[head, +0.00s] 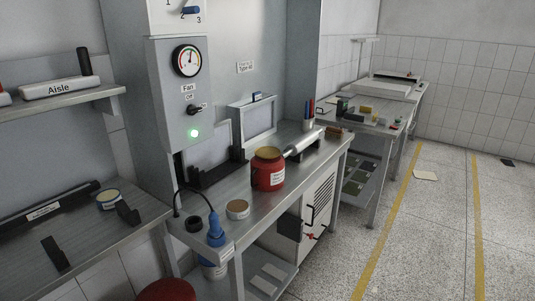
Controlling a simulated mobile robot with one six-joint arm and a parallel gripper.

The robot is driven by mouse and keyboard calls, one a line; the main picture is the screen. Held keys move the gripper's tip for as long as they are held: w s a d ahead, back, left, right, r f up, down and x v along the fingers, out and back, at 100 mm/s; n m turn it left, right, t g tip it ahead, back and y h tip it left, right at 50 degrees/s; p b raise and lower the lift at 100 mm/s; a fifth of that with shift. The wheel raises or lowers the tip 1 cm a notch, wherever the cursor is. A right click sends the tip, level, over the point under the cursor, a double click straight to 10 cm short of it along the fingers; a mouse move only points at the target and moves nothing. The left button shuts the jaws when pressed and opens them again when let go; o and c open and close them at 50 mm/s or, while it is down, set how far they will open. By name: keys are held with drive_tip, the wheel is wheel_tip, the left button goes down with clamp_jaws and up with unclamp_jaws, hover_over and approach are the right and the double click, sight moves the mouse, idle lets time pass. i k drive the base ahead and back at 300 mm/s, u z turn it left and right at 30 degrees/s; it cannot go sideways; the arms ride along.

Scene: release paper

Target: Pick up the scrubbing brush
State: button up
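I cannot pick out a scrubbing brush for certain. Several small items lie on the far bench (398,122), among them a yellowish block (365,109), too small to identify. A small brown item (333,131) lies at the right end of the near metal bench (268,207); I cannot tell whether it is a brush. A dark item (127,212) and a flat black piece (55,253) lie on the left bench (88,243). My gripper is not in view.
A red jar (268,169), a round tin (237,210) and a blue corded tool (215,231) stand on the near bench. A red round top (166,290) is low in front. The speckled floor at right is open, with yellow lines and a pale sheet (425,175).

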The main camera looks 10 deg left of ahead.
sight(337, 133)
drive_tip(key=z, duration=4.05)
drive_tip(key=i, duration=0.1)
drive_tip(key=u, duration=2.75)
drive_tip(key=i, duration=2.8)
